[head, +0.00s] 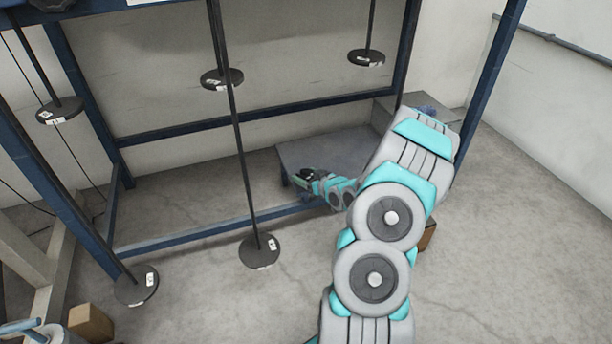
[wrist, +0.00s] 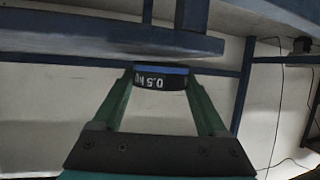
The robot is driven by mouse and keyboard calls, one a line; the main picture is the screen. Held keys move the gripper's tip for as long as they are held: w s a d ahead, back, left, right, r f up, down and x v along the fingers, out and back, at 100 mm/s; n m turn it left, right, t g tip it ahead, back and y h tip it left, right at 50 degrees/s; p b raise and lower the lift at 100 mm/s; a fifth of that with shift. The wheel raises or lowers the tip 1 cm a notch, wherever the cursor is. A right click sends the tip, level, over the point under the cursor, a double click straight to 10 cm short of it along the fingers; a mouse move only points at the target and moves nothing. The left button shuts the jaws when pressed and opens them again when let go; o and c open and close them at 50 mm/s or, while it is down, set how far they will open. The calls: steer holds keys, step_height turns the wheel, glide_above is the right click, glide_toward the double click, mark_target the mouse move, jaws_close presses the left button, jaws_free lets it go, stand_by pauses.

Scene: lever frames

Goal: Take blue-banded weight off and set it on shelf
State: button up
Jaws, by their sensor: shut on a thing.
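The blue-banded weight (wrist: 160,80) is a short black cylinder with a blue band and a white marking that reads upside down in the wrist view. My gripper (wrist: 162,88) is shut on it, one green finger on each side. In the head view my gripper (head: 308,177) is small, at the left front part of a low grey shelf (head: 335,150); the weight there is only a dark spot. A wide blue surface (wrist: 90,35) lies close to the weight in the wrist view. I cannot tell whether they touch.
Several rods with black discs hang from the blue frame, such as the disc at front centre (head: 260,251) and the disc at upper right (head: 362,58). A blue lower rail (head: 215,232) runs left of the shelf. Much of the grey shelf top looks bare.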

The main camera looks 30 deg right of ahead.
steer(key=shift+f, duration=0.4)
stand_by(0.3)
steer(key=o, duration=1.6)
steer(key=shift+c, duration=0.2)
steer(key=shift+r, duration=0.55)
step_height(320, 180, up, 3)
steer(key=shift+f+p, duration=0.1)
steer(key=shift+p, duration=0.25)
steer(key=s+a+r+p, duration=0.1)
steer(key=s+a+p, duration=0.2)
steer(key=s, duration=0.7)
steer(key=shift+a+p, duration=0.3)
steer(key=shift+a, duration=0.6)
